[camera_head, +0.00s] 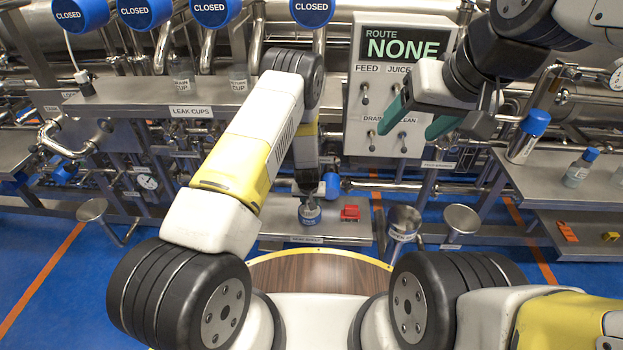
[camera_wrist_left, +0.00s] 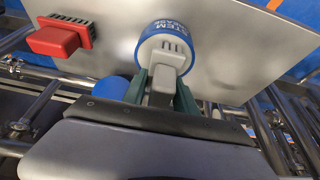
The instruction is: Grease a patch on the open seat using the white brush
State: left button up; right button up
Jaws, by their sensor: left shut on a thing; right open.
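A pot (camera_head: 310,212) with a blue rim lettered STEM GREASE stands on the low centre shelf. In the left wrist view the grease pot (camera_wrist_left: 150,33) is just beyond my fingertips. A pale grey-white handle, apparently the brush (camera_wrist_left: 166,78), rises from the pot. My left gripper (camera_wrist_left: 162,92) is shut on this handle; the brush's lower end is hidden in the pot. In the head view my left arm and wrist largely cover the brush. My right gripper (camera_head: 424,122) is open and empty, raised before the route panel. I cannot tell which fitting is the open seat.
A metal cup (camera_head: 403,222) and round plate (camera_head: 462,220) stand further right. The route panel (camera_head: 383,147) reads NONE. Pipes crowd the back; a blue-capped bottle (camera_head: 579,168) stands right.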

pick_arm(q)
jog(key=shift+f, duration=0.4)
dwell(1.1)
jog(key=shift+r, duration=3.55)
